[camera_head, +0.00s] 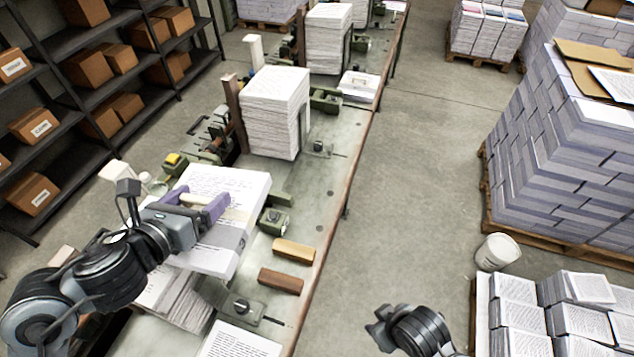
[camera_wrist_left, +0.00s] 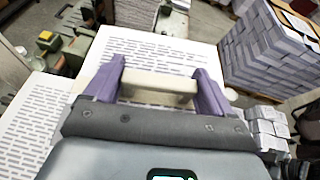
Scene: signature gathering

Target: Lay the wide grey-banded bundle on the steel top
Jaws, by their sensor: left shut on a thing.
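The wide grey-banded bundle (camera_head: 240,188) is a thick block of printed white sheets with a pale grey band across it, at left of centre in the head view. Its printed top also shows in the wrist view (camera_wrist_left: 150,48). My left gripper (camera_head: 205,205) is over it, its purple fingers shut at the ends of a pale bar (camera_wrist_left: 158,88) across the bundle's top. The bundle overlaps a paper stack below it; any gap beneath is hidden. The steel top (camera_head: 328,172) is a long worn bench. My right gripper (camera_head: 378,328) is at the bottom, off the bench, its jaws unclear.
A tall paper stack (camera_head: 275,100) stands farther along the bench. A brown wooden block (camera_head: 281,281) and a tan one (camera_head: 294,251) lie near its right edge. A lower paper stack (camera_head: 178,298) is at the near left. Green clamps (camera_head: 273,221) line the bench.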

